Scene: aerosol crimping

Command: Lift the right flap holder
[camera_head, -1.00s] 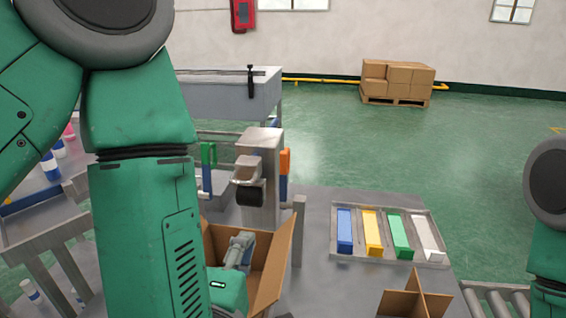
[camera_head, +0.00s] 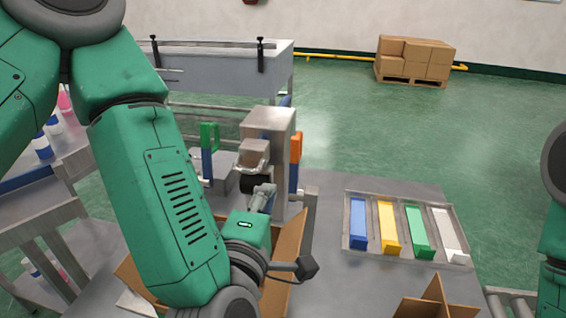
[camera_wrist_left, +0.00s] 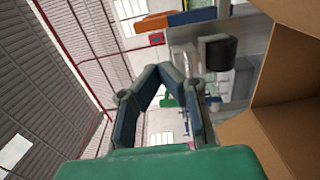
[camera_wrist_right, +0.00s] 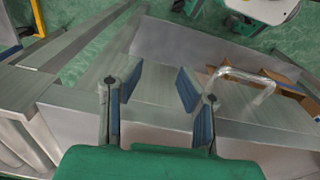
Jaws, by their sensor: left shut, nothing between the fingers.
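The open cardboard box (camera_head: 287,262) stands in front of the grey machine (camera_head: 270,122), and its right flap is upright. A grey upright bar (camera_head: 310,205) stands beside this flap; I cannot tell for sure that it is the right flap holder. My left gripper (camera_head: 263,190) is shut and empty above the box, near the machine's black cylinder (camera_head: 252,184). In the left wrist view its fingers (camera_wrist_left: 160,68) meet at the tips. My right gripper (camera_wrist_right: 156,80) is open and empty. A bent metal rod (camera_wrist_right: 242,74) shows to its right, by cardboard (camera_wrist_right: 290,82).
A tray (camera_head: 350,246) with blue, yellow, green and white blocks lies on the table at right. A cardboard divider (camera_head: 437,298) is at the front. Green (camera_head: 208,136) and orange (camera_head: 296,146) handles flank the machine. Bare table lies between bar and tray.

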